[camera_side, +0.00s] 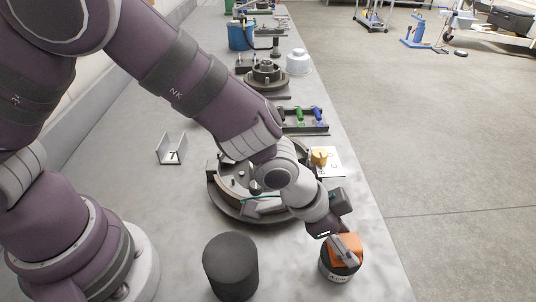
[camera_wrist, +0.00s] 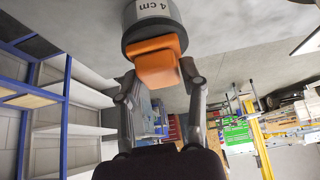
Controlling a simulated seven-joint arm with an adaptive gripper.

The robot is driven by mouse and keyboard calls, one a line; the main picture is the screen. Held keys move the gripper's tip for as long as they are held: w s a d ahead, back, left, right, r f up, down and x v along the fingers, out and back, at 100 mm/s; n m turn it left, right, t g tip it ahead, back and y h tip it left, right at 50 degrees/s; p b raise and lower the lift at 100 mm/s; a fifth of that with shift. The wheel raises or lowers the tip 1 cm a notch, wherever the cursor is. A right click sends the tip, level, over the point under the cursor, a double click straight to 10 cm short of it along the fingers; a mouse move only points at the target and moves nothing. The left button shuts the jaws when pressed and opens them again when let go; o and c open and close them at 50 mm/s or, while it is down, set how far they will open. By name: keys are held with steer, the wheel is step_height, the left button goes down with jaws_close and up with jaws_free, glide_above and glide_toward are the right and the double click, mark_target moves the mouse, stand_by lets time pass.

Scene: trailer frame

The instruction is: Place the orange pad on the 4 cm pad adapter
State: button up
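The orange pad (camera_side: 346,247) is at the top of a dark round adapter (camera_side: 339,268) near the table's right front edge. The adapter also shows in the wrist view (camera_wrist: 130,36), with a white "4 cm" label. There the pad (camera_wrist: 157,68) appears as a stepped block against the adapter's face; I see no clear gap between them. My gripper (camera_wrist: 157,72) has one finger on each side of the pad, and both tips appear to touch it. In the side view my gripper (camera_side: 345,248) reaches down to the pad, and one finger covers part of it.
A black cylinder (camera_side: 231,266) stands left of the adapter. A round metal assembly (camera_side: 228,205) lies behind, partly under my arm. A small yellow part (camera_side: 319,156) is on a white card, and a bracket marked 7 (camera_side: 172,149) stands left. The table's right edge is close to the adapter.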

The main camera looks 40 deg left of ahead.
steer(key=shift+o, duration=1.3)
steer(key=shift+r, duration=0.1)
steer(key=shift+a+r, duration=0.1)
steer(key=shift+r, duration=0.2)
steer(key=v, duration=1.1)
steer(key=s+a+r+n+y, duration=0.1)
steer(key=s+a+r+n, duration=0.1)
steer(key=a, duration=0.4)
steer(key=s+a+r+n+y, duration=0.2)
steer(key=a+n, duration=0.2)
steer(key=a, duration=0.3)
steer(key=s+a+r+n+t+y, duration=0.1)
steer(key=s+a+n, duration=0.1)
steer(key=a, duration=0.4)
steer(key=shift+a+r+n+y, duration=0.3)
steer(key=shift+r+n, duration=0.1)
steer(key=shift+n, duration=0.1)
